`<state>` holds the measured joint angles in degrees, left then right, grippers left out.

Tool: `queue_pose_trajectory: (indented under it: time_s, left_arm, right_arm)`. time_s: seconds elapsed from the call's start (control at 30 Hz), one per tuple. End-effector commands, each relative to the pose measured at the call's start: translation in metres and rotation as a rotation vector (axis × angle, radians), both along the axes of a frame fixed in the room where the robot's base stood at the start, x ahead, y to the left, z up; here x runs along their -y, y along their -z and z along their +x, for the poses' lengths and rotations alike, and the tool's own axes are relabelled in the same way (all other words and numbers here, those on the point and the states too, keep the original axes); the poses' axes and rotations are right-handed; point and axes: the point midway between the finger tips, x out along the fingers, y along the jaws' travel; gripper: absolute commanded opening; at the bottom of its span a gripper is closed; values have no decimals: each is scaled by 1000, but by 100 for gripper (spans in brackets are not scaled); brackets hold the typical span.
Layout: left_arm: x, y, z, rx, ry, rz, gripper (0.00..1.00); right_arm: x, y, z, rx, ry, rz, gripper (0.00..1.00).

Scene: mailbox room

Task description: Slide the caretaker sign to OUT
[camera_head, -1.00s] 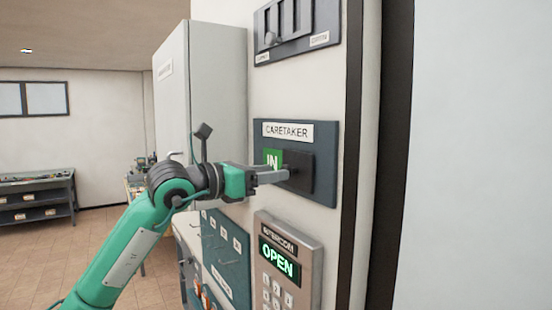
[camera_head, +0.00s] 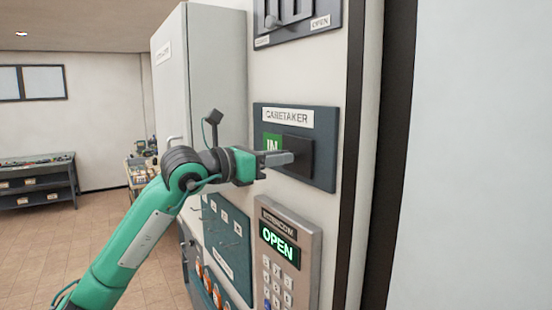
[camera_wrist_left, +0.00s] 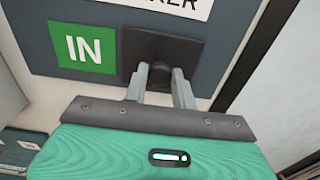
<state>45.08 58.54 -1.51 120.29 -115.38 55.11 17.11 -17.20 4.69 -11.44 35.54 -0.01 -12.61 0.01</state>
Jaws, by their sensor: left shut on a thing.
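The caretaker sign (camera_head: 322,163) is a dark blue-grey panel on the white wall, with a white CARETAKER label (camera_head: 286,117). A green IN field (camera_head: 272,143) shows on its left, and also in the left wrist view (camera_wrist_left: 84,47). A dark square slider plate (camera_head: 303,152) covers the right part. It shows in the left wrist view (camera_wrist_left: 187,48) with a round dark knob (camera_wrist_left: 160,74). My left gripper (camera_head: 290,158) is shut on the knob, one finger on each side of it in the left wrist view (camera_wrist_left: 160,88). My right gripper is not in view.
Below the sign is an intercom keypad (camera_head: 288,265) reading OPEN, with a key-hook board (camera_head: 228,245) to its left. A lever panel (camera_head: 297,20) is above. A grey cabinet (camera_head: 205,80) stands left of the sign. A dark door frame (camera_head: 362,150) is on the right.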

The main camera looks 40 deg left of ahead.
Motion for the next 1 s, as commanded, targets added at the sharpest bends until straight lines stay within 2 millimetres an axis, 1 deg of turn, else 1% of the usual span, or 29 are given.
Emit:
queue_pose_trajectory:
  time_s: [0.07, 0.2, 0.3, 0.4, 0.5, 0.63, 0.93, 0.97, 1.0]
  left_arm:
    - [-10, 2, 4, 0, -4, -1, 0]
    - [-40, 3, 16, 1, -6, -4, 0]
    - [-63, 2, 26, 0, -6, -2, 0]
    - [-83, 0, 34, 1, -5, -3, 0]
    - [-95, -1, 39, 1, -3, -2, 0]
    - [-103, -1, 43, 2, -2, -1, 0]
    - [-105, -2, 43, 5, -4, 0, 0]
    - [-105, -2, 42, 5, -4, -1, 32]
    - [-105, -2, 42, 4, -4, -1, 40]
  right_arm:
    - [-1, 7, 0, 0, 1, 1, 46]
    - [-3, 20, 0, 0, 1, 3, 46]
    - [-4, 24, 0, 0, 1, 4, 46]
    - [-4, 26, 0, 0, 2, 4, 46]
    - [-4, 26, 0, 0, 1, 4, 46]
    - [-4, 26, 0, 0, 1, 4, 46]
    - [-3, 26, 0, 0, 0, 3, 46]
    - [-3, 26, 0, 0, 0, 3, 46]
    - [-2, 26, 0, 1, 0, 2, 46]
